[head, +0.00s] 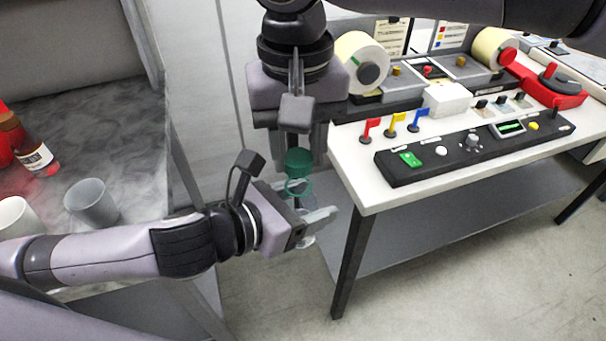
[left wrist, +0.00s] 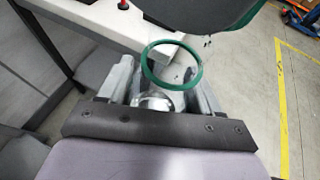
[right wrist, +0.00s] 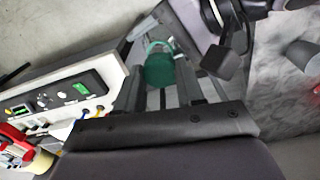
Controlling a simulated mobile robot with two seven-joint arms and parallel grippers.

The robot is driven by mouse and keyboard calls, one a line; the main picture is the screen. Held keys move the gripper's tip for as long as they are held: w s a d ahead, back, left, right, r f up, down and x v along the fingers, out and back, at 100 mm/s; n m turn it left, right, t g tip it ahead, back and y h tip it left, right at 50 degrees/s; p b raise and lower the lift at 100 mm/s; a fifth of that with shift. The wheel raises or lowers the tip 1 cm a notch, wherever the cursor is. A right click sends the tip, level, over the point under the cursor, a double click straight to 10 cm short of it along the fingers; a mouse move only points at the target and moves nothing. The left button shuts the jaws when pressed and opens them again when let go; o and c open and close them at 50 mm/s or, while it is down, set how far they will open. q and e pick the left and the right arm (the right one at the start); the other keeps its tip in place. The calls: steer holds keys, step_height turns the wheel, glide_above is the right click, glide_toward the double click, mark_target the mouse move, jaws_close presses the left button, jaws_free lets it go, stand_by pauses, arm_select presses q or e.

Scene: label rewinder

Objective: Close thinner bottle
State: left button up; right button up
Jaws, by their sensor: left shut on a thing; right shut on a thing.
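My right gripper (head: 298,138) points down, shut on a green cap (head: 298,160), which also shows between its fingers in the right wrist view (right wrist: 160,70). My left gripper (head: 316,224) reaches in from the left, shut on the clear thinner bottle (head: 303,240). The bottle's green rim ring (head: 299,181) sits just below the cap, seemingly with a small gap. In the left wrist view the bottle (left wrist: 156,101) is between the fingers and the green ring (left wrist: 198,73) looks uncovered. A large dark shape with a green edge, likely the cap, hangs above it.
The white rewinder table (head: 368,190) with its black control panel (head: 440,160) is close on the right.

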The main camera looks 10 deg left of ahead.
mark_target(299, 210)
steer(key=shift+f, duration=0.1)
stand_by(0.3)
steer(key=shift+f, duration=0.75)
steer(key=shift+f, duration=0.6)
